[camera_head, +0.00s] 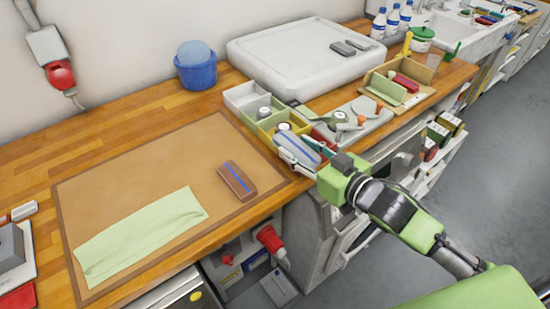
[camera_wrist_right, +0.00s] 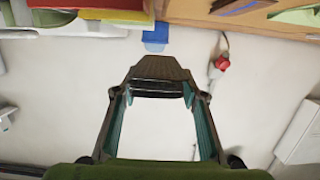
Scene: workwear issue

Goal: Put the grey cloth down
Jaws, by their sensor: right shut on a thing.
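My right gripper (camera_head: 302,157) is shut on the grey cloth (camera_head: 299,146), a small folded piece with a blue stripe. It holds the cloth over the front of the small bins, to the right of the brown mat (camera_head: 150,165). In the right wrist view a dark, ribbed piece (camera_wrist_right: 160,68), which seems to be the cloth seen edge-on, spans the fingertips of the gripper (camera_wrist_right: 160,85). A brown folded cloth (camera_head: 237,181) with a blue stripe lies on the mat's right part. A pale green cloth (camera_head: 140,235) lies spread at the mat's front. My left gripper is not in view.
The mat's back and middle are bare. A blue bucket (camera_head: 196,70) stands behind it, near the wall. Pale and yellow-green bins (camera_head: 248,97) and a large white tray (camera_head: 300,55) stand to the right. The counter's front edge runs below the gripper.

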